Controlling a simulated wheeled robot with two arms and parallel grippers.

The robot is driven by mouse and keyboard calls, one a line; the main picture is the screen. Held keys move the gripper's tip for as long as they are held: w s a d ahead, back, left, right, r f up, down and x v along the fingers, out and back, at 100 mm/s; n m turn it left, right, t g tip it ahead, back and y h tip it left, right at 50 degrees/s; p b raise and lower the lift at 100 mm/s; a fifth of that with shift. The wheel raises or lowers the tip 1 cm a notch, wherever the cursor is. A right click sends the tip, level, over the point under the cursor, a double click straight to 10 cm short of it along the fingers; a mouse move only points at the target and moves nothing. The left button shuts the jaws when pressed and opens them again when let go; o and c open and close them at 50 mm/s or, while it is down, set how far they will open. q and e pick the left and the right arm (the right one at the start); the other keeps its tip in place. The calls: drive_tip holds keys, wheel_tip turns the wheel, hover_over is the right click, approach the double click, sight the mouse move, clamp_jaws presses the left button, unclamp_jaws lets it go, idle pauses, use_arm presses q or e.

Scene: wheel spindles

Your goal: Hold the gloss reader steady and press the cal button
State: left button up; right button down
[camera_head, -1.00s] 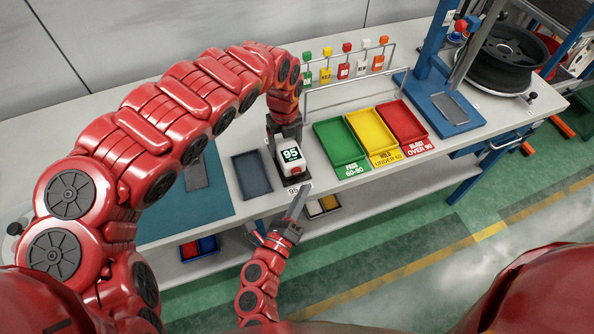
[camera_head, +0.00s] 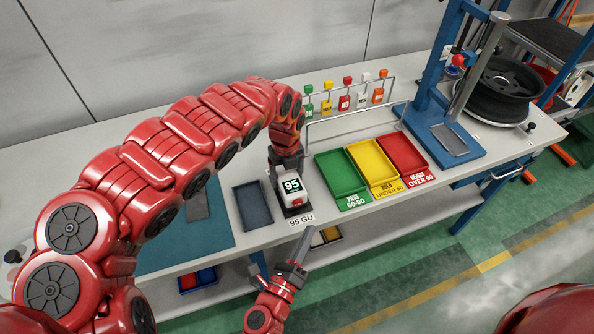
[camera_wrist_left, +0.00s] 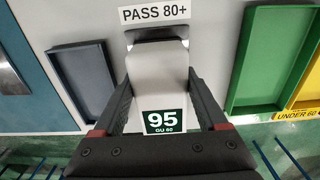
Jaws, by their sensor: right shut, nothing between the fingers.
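The gloss reader (camera_head: 289,187) is a white box on the bench with a green display reading 95. Its red button (camera_head: 297,203) is low on its front, uncovered. In the left wrist view the reader (camera_wrist_left: 158,75) shows "95" and "GU 60". My left gripper (camera_head: 287,163) reaches it from behind. In the left wrist view its fingers (camera_wrist_left: 162,95) lie along both sides of the white body and appear closed on it. My right gripper (camera_head: 298,246) is shut and empty, in front of the bench edge, below and apart from the reader.
A dark tray (camera_head: 252,205) lies left of the reader; green (camera_head: 341,178), yellow (camera_head: 375,165) and red (camera_head: 404,154) trays lie right. A rack with colored tags (camera_head: 347,97) stands behind. A blue stand (camera_head: 443,135) is farther right.

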use_arm(q)
drive_tip(key=o, duration=0.4)
drive_tip(key=shift+c, duration=0.2)
